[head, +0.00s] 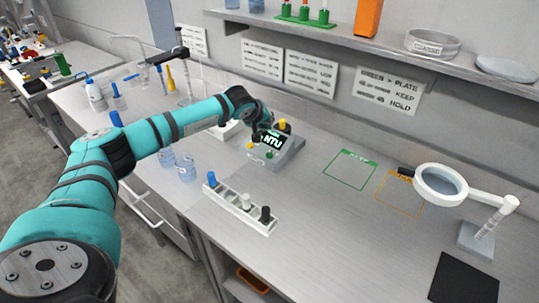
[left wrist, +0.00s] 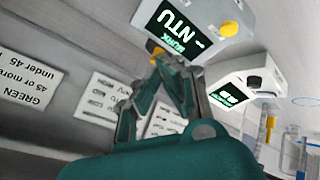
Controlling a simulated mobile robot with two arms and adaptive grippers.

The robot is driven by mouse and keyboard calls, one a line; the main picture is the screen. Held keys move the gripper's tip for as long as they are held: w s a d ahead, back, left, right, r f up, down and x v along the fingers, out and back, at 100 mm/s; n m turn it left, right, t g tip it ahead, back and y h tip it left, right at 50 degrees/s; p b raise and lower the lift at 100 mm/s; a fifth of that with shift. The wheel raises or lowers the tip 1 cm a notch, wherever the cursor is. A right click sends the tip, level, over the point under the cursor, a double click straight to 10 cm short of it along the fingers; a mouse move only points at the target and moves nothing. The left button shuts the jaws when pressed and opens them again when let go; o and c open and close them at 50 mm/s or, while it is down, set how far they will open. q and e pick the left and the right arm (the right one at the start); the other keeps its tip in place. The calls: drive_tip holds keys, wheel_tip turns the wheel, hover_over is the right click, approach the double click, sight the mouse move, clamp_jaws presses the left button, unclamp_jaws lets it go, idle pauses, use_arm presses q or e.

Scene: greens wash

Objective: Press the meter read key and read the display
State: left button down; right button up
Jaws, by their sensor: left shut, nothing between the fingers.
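The turbidity meter (head: 289,152) is a grey box on the bench with a dark display (head: 273,141). My right gripper is in neither view.
A second pale instrument (left wrist: 248,71) with a lit display stands beside the meter. A white rack (head: 240,212) with capped vials is in front. Glass beakers (head: 185,171) stand left of it. A magnifier lamp (head: 441,183) stands right.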

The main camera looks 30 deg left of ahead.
use_arm(q)
drive_tip(key=shift+f, duration=0.1)
drive_tip(key=b, duration=0.5)
hover_over(267, 154)
wheel_tip(267, 154, down, 8)
drive_tip(key=shift+w+r, duration=0.1)
drive_tip(key=shift+r, duration=0.1)
drive_tip(key=shift+f, duration=0.55)
drive_tip(key=shift+f+b, duration=0.1)
drive_tip(key=shift+b, duration=0.25)
drive_tip(key=shift+f+b, duration=0.3)
drive_tip(key=shift+b, duration=0.05)
